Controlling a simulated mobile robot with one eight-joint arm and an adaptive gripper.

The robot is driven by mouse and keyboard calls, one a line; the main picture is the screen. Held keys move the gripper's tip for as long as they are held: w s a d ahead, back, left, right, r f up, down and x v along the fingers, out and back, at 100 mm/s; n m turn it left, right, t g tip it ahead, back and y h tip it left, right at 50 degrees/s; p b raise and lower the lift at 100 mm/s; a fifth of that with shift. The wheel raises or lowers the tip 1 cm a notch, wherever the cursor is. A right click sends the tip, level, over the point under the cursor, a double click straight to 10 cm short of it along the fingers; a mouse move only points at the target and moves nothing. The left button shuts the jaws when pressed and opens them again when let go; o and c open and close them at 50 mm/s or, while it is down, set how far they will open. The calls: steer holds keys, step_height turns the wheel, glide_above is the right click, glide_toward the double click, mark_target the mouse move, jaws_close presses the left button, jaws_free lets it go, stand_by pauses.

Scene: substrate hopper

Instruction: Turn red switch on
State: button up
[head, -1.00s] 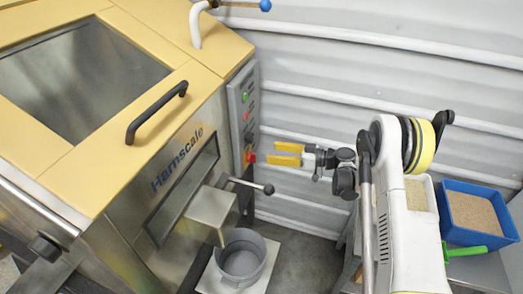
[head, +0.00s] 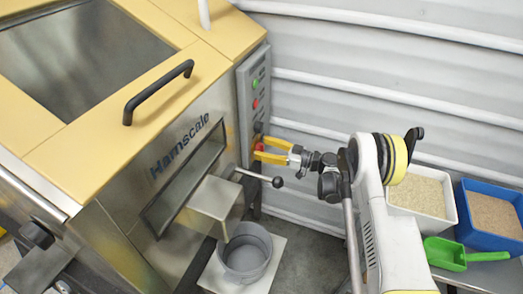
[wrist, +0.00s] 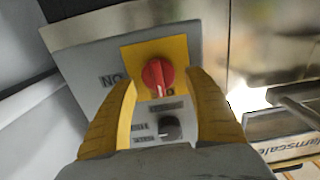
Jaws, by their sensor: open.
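The red switch (wrist: 157,76) is a round red knob on a yellow plate on the grey control panel (wrist: 92,62). In the wrist view it sits between and just beyond the fingertips of my gripper (wrist: 160,88). The yellow fingers are open, one on each side of the knob, and I cannot tell whether they touch it. In the head view my gripper (head: 272,150) is at the lower part of the panel (head: 252,100), and the red switch shows only partly behind the fingers. A small black knob (wrist: 169,127) is below the red switch.
Green (head: 254,84) and red (head: 255,103) buttons are higher on the panel. A lever with a black ball (head: 277,182) sticks out just below my gripper. A grey pot (head: 246,253) stands under the spout. A white bin (head: 455,215) and blue bin (head: 465,235) are at right.

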steer(key=shift+w+a, duration=0.1)
steer(key=shift+a, duration=0.15)
steer(key=c, duration=1.2)
steer(key=shift+m, duration=0.3)
steer(key=m, duration=0.3)
steer(key=shift+w+d+m, duration=0.1)
steer(key=shift+w+m, duration=0.1)
steer(key=shift+m, duration=0.1)
steer(key=m, duration=0.4)
steer(key=shift+w+f+m, duration=0.1)
steer(key=shift+w+m, duration=0.05)
steer(key=shift+m, duration=0.15)
steer(key=m, duration=0.4)
steer(key=shift+w+d+f, duration=0.1)
steer(key=shift+f, duration=0.1)
steer(key=shift+f+m, duration=0.2)
steer(key=shift+m, duration=2.3)
